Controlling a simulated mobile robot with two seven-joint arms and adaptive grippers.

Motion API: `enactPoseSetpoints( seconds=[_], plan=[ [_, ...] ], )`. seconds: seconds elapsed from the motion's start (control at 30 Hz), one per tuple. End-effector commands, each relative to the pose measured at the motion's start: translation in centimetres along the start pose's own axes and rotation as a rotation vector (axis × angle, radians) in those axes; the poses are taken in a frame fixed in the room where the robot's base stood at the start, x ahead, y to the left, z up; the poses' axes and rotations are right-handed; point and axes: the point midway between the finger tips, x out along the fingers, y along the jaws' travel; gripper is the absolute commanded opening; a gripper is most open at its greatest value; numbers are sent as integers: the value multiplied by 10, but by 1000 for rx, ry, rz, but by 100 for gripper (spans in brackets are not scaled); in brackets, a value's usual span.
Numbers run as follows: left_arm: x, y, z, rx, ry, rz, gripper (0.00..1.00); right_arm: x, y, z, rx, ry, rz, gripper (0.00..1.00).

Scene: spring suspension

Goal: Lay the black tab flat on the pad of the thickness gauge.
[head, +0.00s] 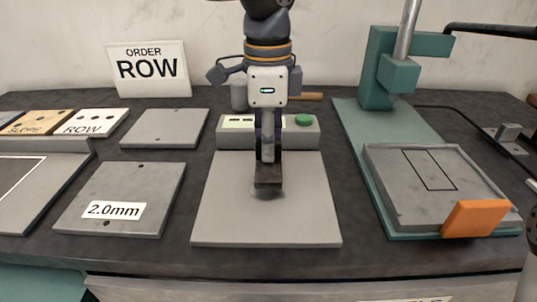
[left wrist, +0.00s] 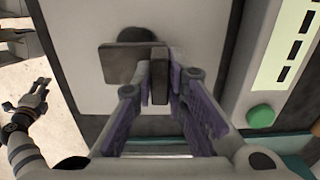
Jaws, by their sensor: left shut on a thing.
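The black tab (head: 268,174) is a small dark block with a flat plate (left wrist: 122,65) and an upright grip part. My left gripper (head: 267,158) points down and is shut on the tab's grip part; its purple fingers (left wrist: 160,82) show in the left wrist view. The tab is over the middle of the grey pad (head: 222,222) of the thickness gauge (head: 232,140). A dark round patch, partly hidden by the tab, shows beside it. I cannot tell whether the tab touches the pad. My right gripper (left wrist: 40,90) seems to show small at the left of the left wrist view.
The gauge's box with its green button (head: 303,120) stands behind the pad. A grey plate marked 2.0mm (head: 150,185) lies to the left. A green stand (head: 376,70) with a grey plate (head: 400,200) and orange block (head: 480,218) is to the right.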

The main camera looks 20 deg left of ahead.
Motion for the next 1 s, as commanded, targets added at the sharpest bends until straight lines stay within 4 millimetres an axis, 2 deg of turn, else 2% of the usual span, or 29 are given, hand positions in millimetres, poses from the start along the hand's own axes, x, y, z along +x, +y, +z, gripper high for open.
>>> enactPoseSetpoints(
  seconds=[0.03, 0.1, 0.43, 0.47, 0.5, 0.53, 0.77, 0.87, 1.0],
  plan=[
    [13, 2, 2, 1, -6, 8, 0, 0, 0, 0, 0, -2, 0, 40],
    [24, 2, 2, 1, -3, 5, 0, 1, 0, 0, 0, -2, 0, 40],
    [28, 2, 2, 1, -3, 1, 0, -1, 0, -1, 0, 3, 0, 40],
    [28, 2, 2, 1, -3, 1, 20, -1, 0, 0, 0, 2, 0, 40],
    [28, 2, 2, 1, -3, 2, 29, 0, 0, 0, 0, 2, 0, 40],
    [28, 2, 2, 1, -3, 2, 33, 0, 0, 0, 0, 2, 0, 40],
    [28, 2, 2, 0, -3, 2, 33, 0, 0, 0, 0, 1, 0, 40],
    [24, 2, 2, 0, -2, 2, 33, 1, 0, 0, 0, -2, 0, 40],
    [-7, 1, 1, -1, 0, -4, 33, -1, 0, -1, 0, 4, 0, 40]
  ],
)
